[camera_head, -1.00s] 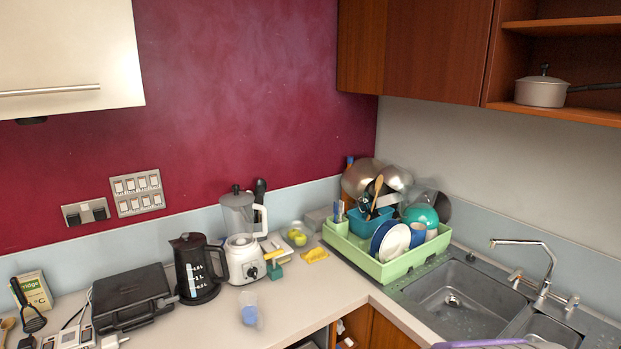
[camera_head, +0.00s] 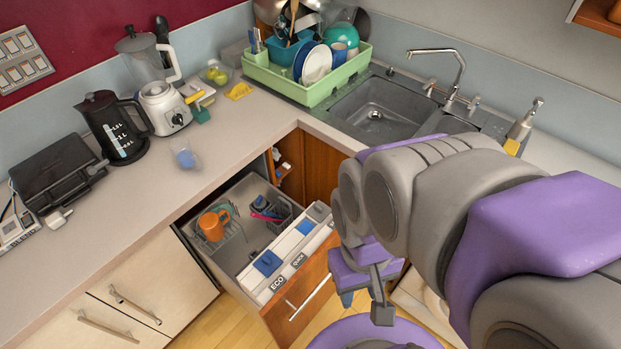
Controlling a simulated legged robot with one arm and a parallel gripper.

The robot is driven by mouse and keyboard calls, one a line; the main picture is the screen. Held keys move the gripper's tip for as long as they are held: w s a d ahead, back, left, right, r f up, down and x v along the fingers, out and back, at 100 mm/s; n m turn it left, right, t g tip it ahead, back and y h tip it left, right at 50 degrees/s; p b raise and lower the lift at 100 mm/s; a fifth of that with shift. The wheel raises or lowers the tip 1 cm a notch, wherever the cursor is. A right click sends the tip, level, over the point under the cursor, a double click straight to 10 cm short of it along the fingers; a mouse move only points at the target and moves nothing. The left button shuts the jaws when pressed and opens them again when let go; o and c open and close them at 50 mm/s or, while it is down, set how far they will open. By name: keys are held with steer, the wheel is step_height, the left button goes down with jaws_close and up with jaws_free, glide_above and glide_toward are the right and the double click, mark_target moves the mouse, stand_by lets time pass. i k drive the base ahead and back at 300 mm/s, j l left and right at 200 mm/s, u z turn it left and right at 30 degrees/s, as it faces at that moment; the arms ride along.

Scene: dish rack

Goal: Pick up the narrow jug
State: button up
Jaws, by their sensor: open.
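I cannot tell for certain which vessel is the narrow jug. A tall black kettle-like jug with white level marks (camera_head: 112,128) stands upright on the counter at left. A clear blender jug with a pale handle (camera_head: 142,56) sits on its white base behind it. A small clear container with blue in it (camera_head: 185,157) is near the counter's front edge. My gripper (camera_head: 364,303) is open, its fingers pointing down at lower middle, right of the open drawer's front. It is apart from all these vessels and nothing shows between its fingers.
An open dishwasher drawer (camera_head: 206,262) holds an orange mug (camera_head: 212,226) and other items below the counter. A green dish rack (camera_head: 300,92) full of dishes stands beside the sink (camera_head: 378,108). A black appliance (camera_head: 55,177) is at far left. My arm covers the right side.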

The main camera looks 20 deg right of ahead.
mark_target(180, 147)
steer(key=k+l+u, duration=0.15)
steer(key=k, duration=0.25)
steer(key=i+j, duration=0.15)
steer(key=j, duration=0.25)
steer(key=i+j, duration=0.15)
steer(key=j, duration=0.3)
steer(key=i+j+z, duration=0.1)
steer(key=j, duration=0.3)
steer(key=i+j, duration=0.15)
steer(key=j, duration=0.3)
